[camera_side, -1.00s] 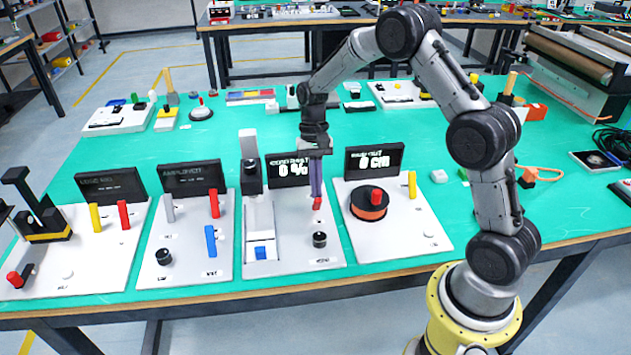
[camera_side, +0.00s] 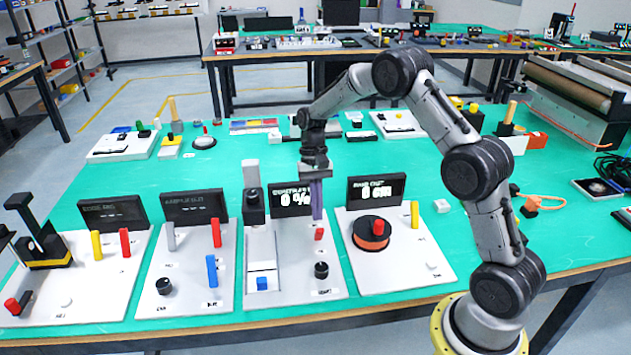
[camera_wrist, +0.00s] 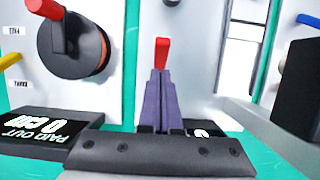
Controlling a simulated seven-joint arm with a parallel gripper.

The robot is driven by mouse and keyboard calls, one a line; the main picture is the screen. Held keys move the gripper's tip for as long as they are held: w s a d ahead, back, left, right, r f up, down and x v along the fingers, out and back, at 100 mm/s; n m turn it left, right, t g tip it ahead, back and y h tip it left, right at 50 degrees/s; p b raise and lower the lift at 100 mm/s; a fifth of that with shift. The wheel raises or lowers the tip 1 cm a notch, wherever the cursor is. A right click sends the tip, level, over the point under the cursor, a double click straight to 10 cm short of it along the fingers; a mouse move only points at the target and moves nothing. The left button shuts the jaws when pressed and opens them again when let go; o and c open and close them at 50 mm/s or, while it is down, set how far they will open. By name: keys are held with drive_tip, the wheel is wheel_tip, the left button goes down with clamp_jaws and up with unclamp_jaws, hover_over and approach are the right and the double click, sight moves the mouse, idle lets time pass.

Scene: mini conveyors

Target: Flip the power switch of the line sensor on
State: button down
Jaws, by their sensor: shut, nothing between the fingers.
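A small red switch lever (camera_side: 319,233) stands on the third panel from the left (camera_side: 290,286), in front of a display (camera_side: 291,199) reading 0 %. In the wrist view the red lever (camera_wrist: 162,50) is just beyond the fingertips. My gripper (camera_side: 317,217) points down with its purple fingers together and empty, just above and behind the lever in the side view. The fingers also fill the middle of the wrist view (camera_wrist: 161,76). I cannot tell whether they touch the lever. The panel's small lettering is not readable.
A reel (camera_side: 371,234) with a red handle is on the panel to the right, with a yellow lever (camera_side: 414,214). A black knob (camera_side: 321,270) and a tall black-and-grey post (camera_side: 253,205) stand near the red lever. Panels with more levers lie left.

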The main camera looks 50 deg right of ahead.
drive_tip(key=v, duration=1.1)
drive_tip(key=s+a+r+n+t+h, duration=0.1)
drive_tip(key=s+a+r, duration=0.25)
drive_tip(key=r, duration=0.25)
drive_tip(key=s+a+r+n+t, duration=0.1)
drive_tip(key=s+a+r+t, duration=0.1)
drive_tip(key=s+a+r, duration=0.3)
drive_tip(key=s+a+r+n+t+h, duration=0.1)
drive_tip(key=s+r, duration=0.2)
drive_tip(key=r, duration=0.4)
drive_tip(key=s+a+n+t, duration=0.2)
drive_tip(key=s, duration=0.9)
drive_tip(key=s+f+n+t, duration=0.2)
drive_tip(key=s+f+n, duration=0.2)
drive_tip(key=f, duration=0.5)
drive_tip(key=shift+s+h, duration=0.4)
drive_tip(key=shift+s, duration=0.9)
